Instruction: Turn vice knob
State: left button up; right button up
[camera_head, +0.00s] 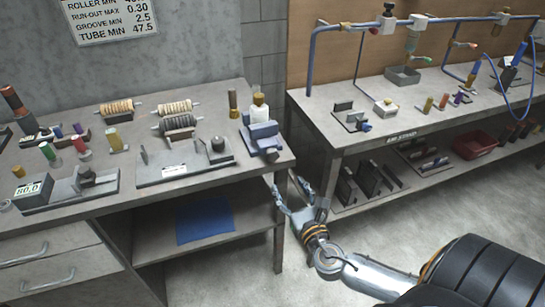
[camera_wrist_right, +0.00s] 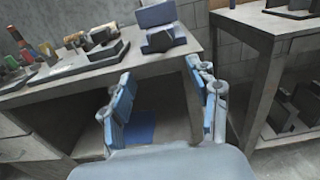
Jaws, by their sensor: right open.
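A blue vice (camera_head: 262,138) sits at the right front corner of the left workbench, and it also shows in the right wrist view (camera_wrist_right: 162,38). A small dark round part at its front lower end (camera_head: 272,155) may be the knob; its detail is too small to tell. My right gripper (camera_head: 286,186) is open and empty, in front of and below the bench edge near the vice, apart from it. In the right wrist view its two fingers (camera_wrist_right: 158,85) are spread, with the vice beyond and above them. My left gripper is not in view.
The left workbench (camera_head: 225,182) carries several rollers, coloured tubes and gauge fixtures. A white bottle (camera_head: 259,107) stands right behind the vice. A blue sheet (camera_head: 205,219) lies on the lower shelf. A second workbench (camera_head: 335,140) stands to the right, with a gap of floor between.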

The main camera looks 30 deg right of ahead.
send_near(273, 158)
jog(key=w, duration=0.1)
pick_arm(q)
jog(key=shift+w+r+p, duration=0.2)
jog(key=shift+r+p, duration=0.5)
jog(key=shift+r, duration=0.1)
pick_arm(e)
jog(key=x, duration=0.9)
jog(key=shift+w+d, duration=0.1)
jog(key=shift+d, duration=0.1)
jog(key=c, duration=1.2)
jog(key=m+b, duration=0.2)
jog(key=m, duration=0.1)
jog(key=shift+a+f, duration=0.1)
jog(key=shift+f, duration=0.15)
jog(key=shift+r+m+b, duration=0.1)
jog(key=shift+m+b, duration=0.2)
jog(key=shift+m, duration=0.5)
jog(key=shift+r+m, duration=0.2)
jog(key=shift+m, duration=0.2)
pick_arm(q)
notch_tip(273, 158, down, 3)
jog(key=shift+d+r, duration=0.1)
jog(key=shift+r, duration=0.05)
